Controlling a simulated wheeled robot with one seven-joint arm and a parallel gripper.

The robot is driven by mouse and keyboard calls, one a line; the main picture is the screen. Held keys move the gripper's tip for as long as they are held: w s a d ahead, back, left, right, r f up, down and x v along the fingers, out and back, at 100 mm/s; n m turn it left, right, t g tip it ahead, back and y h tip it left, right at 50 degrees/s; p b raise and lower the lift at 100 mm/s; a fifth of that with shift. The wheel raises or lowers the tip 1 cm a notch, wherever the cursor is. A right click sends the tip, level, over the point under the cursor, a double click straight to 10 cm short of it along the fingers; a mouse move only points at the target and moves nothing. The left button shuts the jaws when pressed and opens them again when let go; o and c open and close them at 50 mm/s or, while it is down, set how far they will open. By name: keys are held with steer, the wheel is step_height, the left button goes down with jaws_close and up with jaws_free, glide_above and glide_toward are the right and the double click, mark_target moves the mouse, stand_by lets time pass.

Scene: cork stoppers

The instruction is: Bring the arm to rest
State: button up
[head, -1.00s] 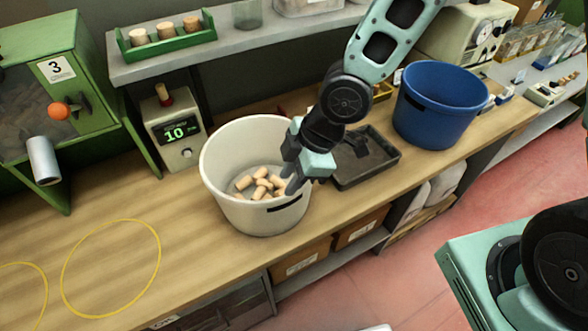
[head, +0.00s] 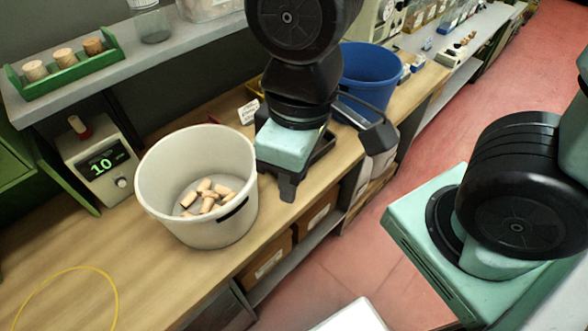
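My gripper (head: 288,188), with a teal body and dark fingers, hangs to the right of the white bucket (head: 165,215), in front of the dark tray. It is outside the bucket and apart from the corks. I see no cork at its fingertips, but its side-on angle hides the gap between the fingers. Several cork stoppers (head: 207,197) lie loose on the bucket's floor. My dark arm links rise from the gripper to the top edge of the view.
A blue bucket (head: 372,72) stands behind the arm. The dark tray (head: 322,150) is partly hidden by the gripper. A scale reading 10 (head: 98,165) stands left of the white bucket. A green rack of corks (head: 65,70) sits on the shelf.

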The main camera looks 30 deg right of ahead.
steer(key=shift+s+f, duration=0.1)
step_height(320, 180, down, 12)
steer(key=b, duration=1.2)
steer(key=shift+f, duration=0.15)
